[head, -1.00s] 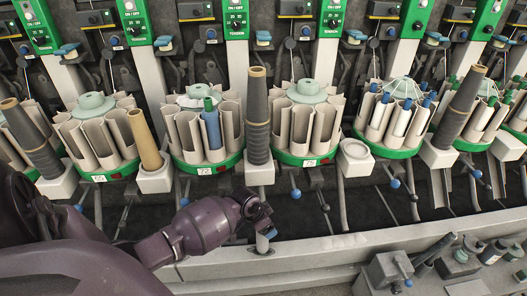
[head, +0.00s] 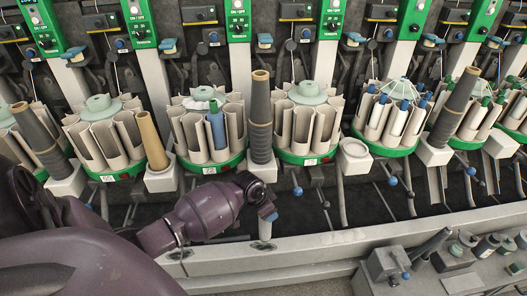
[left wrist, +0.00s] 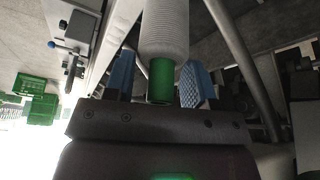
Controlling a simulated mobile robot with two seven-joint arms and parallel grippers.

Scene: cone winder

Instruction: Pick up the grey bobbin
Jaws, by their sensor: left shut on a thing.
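The grey bobbin (left wrist: 165,30), wound in pale grey yarn with a green tube end, is in the left wrist view between the blue finger pads of my left gripper (left wrist: 160,82). The gripper is shut on it near the green end. The bobbin's other end runs out of the top of that view. In the head view my left gripper (head: 267,212) is in front of the machine, above the pale front rail. A short pale grey part of the bobbin (head: 265,230) shows below the fingers. My right gripper is not in view.
Round magazines with beige pockets (head: 98,140) line the machine, one holding a blue bobbin (head: 216,130). Tall dark cones (head: 260,110) and a tan cone (head: 152,140) stand between them. Small parts (head: 490,245) lie on the grey bench at lower right.

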